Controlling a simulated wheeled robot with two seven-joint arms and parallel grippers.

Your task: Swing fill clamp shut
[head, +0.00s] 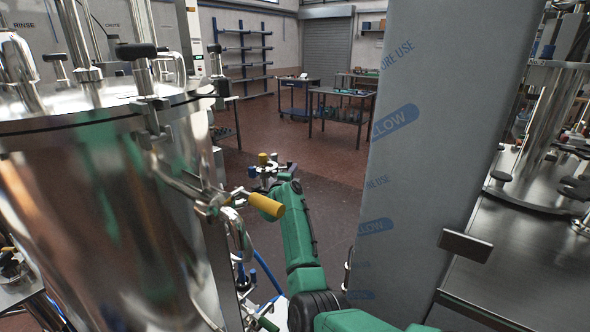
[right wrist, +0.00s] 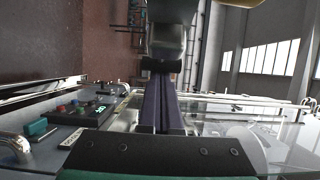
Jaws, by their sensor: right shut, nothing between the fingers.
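A steel vessel (head: 90,210) with a bright lid fills the left of the head view. A clamp arm with a yellow handle (head: 265,205) sticks out from its right side, its pivot (head: 208,207) close to the wall; whether it is latched I cannot tell. My left gripper is out of view.
A tall grey panel (head: 400,170) with blue print stands right of my arm. A steel bench (head: 520,250) lies beyond it. Work tables (head: 342,93) and a blue rack (head: 243,50) stand far back, with open red floor before them.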

